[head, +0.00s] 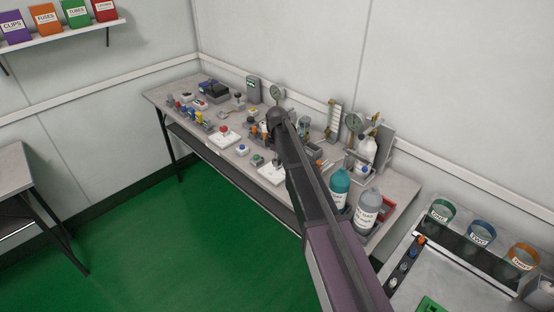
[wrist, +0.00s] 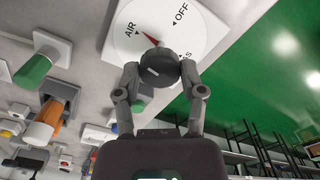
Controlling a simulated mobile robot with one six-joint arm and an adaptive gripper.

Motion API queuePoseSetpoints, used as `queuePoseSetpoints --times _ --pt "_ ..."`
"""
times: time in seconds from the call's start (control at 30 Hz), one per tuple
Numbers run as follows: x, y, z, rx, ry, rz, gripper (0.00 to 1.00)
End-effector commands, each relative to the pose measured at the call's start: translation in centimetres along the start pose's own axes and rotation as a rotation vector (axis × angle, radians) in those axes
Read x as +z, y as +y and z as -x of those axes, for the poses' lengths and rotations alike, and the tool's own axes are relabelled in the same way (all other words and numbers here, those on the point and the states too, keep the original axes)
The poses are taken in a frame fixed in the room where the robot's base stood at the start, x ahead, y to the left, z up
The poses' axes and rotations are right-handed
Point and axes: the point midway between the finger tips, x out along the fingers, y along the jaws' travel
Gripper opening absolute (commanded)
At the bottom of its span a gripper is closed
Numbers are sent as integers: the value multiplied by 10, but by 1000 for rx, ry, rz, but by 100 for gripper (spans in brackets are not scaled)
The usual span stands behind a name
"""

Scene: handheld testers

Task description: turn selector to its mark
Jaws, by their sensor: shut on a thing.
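The selector has a white plate (wrist: 200,38) lettered AIR, OFF and a partly hidden word ending in S. Its dark round knob (wrist: 158,68) has a red pointer (wrist: 149,38) that points close to AIR. My gripper (wrist: 160,72) is shut on the knob, one finger on each side. In the head view a white plate (head: 270,173) at the bench's front edge looks like the selector's. My arm covers part of it there, and my gripper cannot be made out.
Bottles, teal (head: 339,187) and grey (head: 366,209), stand on the bench right of my arm. Gauges and fittings line the wall side. Green floor (head: 180,240) lies open in front of the bench.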

Motion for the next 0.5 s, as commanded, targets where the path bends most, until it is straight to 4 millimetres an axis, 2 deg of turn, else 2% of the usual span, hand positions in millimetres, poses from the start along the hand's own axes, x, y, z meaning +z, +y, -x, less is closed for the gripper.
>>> queuePoseSetpoints --times 0.2,0.5 --pt "1 -3 -1 -5 -3 134 5" --pt "1 -3 -1 -6 -3 211 5"
